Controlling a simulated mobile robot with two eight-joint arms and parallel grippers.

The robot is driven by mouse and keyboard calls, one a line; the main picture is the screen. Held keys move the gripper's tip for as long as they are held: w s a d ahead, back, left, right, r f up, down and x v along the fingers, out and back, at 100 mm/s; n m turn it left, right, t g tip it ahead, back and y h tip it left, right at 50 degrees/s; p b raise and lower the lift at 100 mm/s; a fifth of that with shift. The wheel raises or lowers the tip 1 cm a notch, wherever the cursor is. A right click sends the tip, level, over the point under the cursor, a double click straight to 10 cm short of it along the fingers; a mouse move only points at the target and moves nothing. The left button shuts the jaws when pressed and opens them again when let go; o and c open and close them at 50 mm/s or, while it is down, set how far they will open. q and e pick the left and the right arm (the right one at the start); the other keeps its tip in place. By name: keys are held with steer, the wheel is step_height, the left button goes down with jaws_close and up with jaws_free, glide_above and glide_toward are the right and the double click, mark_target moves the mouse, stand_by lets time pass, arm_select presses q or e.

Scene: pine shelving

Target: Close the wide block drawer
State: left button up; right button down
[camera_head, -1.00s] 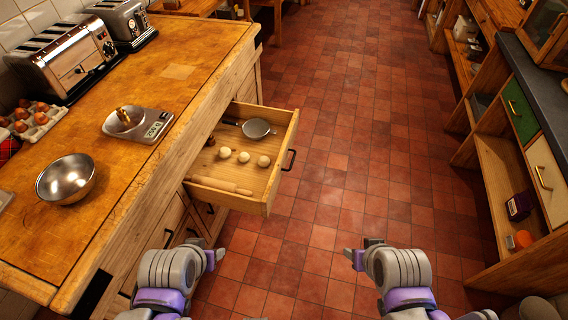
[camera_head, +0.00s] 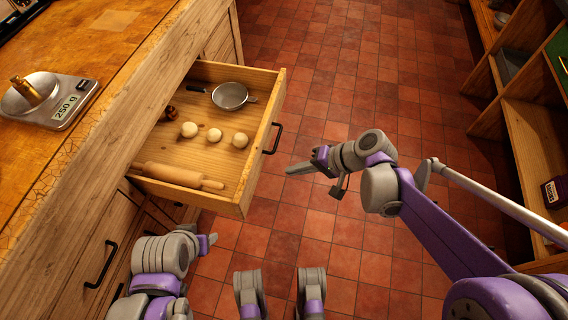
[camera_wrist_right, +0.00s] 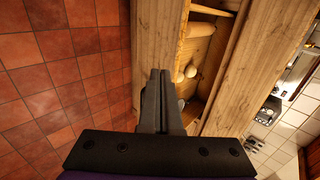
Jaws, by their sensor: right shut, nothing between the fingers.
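The wide block drawer (camera_head: 247,190) stands pulled out from the wooden block counter, its dark handle (camera_head: 274,138) on its front. Inside lie a rolling pin (camera_head: 178,175), three pale dough balls (camera_head: 214,135) and a small sieve (camera_head: 230,95). My right gripper (camera_head: 290,170) is shut and empty, just right of the drawer front and a little below the handle in the picture, seemingly apart from it. In the right wrist view its fingers (camera_wrist_right: 161,85) overlap the drawer front (camera_wrist_right: 155,40); contact cannot be told. My left gripper (camera_head: 210,243) is below the drawer; its jaws are unclear.
The counter top (camera_head: 100,50) holds a scale (camera_head: 62,112) with a brass object on it. Closed cabinet fronts with dark handles (camera_head: 101,265) lie below. Open shelving (camera_head: 540,140) stands at the right. The tiled floor between is clear.

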mark_target(250, 173)
steer(key=b+x, duration=0.1)
steer(key=x, duration=0.2)
steer(key=r+x, duration=0.1)
steer(key=x, duration=0.3)
steer(key=a+b+x, duration=0.1)
steer(key=x, duration=0.2)
steer(key=shift+w+a+b, duration=0.2)
steer(key=shift+a+b, duration=0.1)
steer(key=shift+b, duration=0.05)
steer(key=shift+w+a, duration=0.25)
steer(key=shift+a, duration=0.3)
steer(key=shift+w+a, duration=0.1)
steer(key=shift+a, duration=0.4)
steer(key=w+a, duration=0.3)
steer(key=a, duration=0.6)
steer(key=w+a+p, duration=0.1)
steer(key=w+a, duration=0.2)
steer(key=a, duration=0.7)
steer(key=w+a, duration=0.3)
steer(key=a, duration=0.7)
steer(key=shift+w, duration=0.25)
steer(key=shift+d, duration=0.1)
